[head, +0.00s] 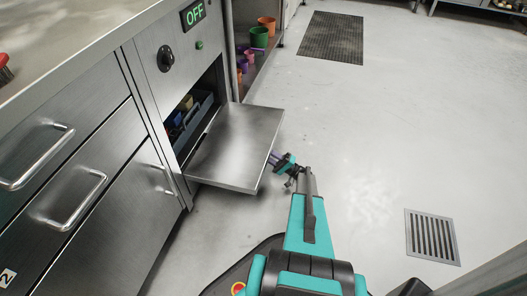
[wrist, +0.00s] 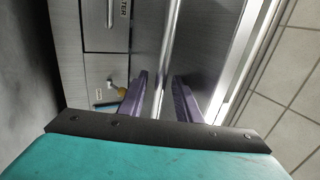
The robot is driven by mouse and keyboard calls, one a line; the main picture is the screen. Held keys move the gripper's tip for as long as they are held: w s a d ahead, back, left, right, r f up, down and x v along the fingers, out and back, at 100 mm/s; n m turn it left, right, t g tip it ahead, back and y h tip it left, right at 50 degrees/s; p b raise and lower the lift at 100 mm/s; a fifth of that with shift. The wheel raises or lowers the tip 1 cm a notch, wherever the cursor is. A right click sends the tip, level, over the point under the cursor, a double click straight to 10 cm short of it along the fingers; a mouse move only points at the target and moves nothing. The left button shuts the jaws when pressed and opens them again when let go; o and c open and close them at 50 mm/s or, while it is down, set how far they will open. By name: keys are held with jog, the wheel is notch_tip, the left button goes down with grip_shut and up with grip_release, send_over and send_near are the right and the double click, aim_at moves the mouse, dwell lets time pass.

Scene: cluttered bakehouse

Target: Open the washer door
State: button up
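The washer door (head: 237,150) is a flat steel flap, swung down from the cabinet front and standing out nearly level. The washer opening above it shows a dark grey rack (head: 197,113) with blue and tan items inside. My gripper (head: 274,155) is at the door's outer edge, low over the floor. In the wrist view, its two purple fingers (wrist: 160,98) are apart, one on each side of a shiny metal bar (wrist: 168,60). A gap shows between the bar and the left finger; contact on the right is unclear. The head view hides the door's handle.
A green OFF display (head: 193,14) and a black knob (head: 166,58) sit above the opening. Drawers with bar handles (head: 78,203) are at left. Coloured pots (head: 259,37) stand on a shelf beyond. The floor at right is clear, with a drain grate (head: 432,236) and dark mat (head: 331,37).

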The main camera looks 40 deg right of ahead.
jog(key=p+v, duration=0.1)
jog(key=v, duration=0.6)
jog(key=shift+s+d, duration=0.15)
jog(key=shift+s, duration=0.05)
jog(key=shift+s+f, duration=0.1)
dwell(0.4)
